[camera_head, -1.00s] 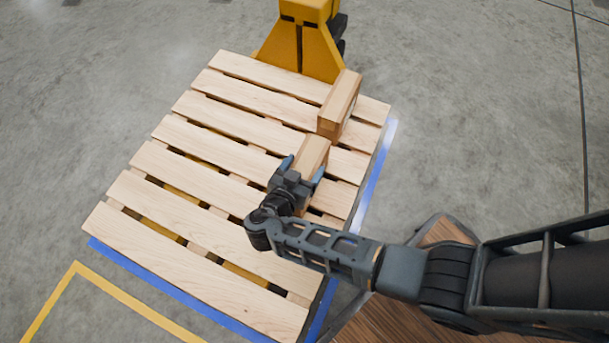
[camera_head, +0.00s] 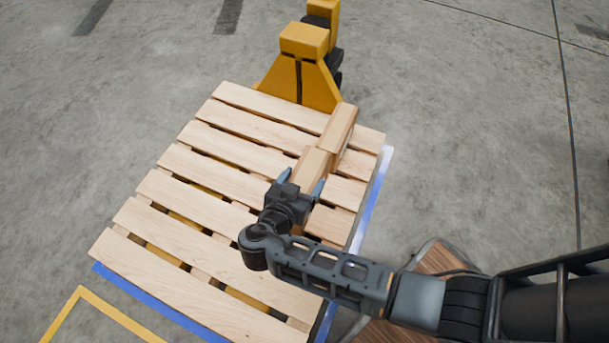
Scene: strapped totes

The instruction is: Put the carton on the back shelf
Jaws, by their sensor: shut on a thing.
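A brown carton (camera_head: 313,167) is between the blue-tipped fingers of my gripper (camera_head: 302,185), over the right part of the wooden pallet. My gripper is shut on it and hides its near end. A second brown carton (camera_head: 340,130) stands on the pallet just beyond it, near the far right corner. The held carton's far end overlaps the second carton in this view, and I cannot tell whether they touch. I see no shelf.
The slatted wooden pallet (camera_head: 200,216) is otherwise bare on its left and near side. A yellow pallet jack (camera_head: 301,70) stands at its far edge. Blue tape (camera_head: 372,195) runs along the right edge.

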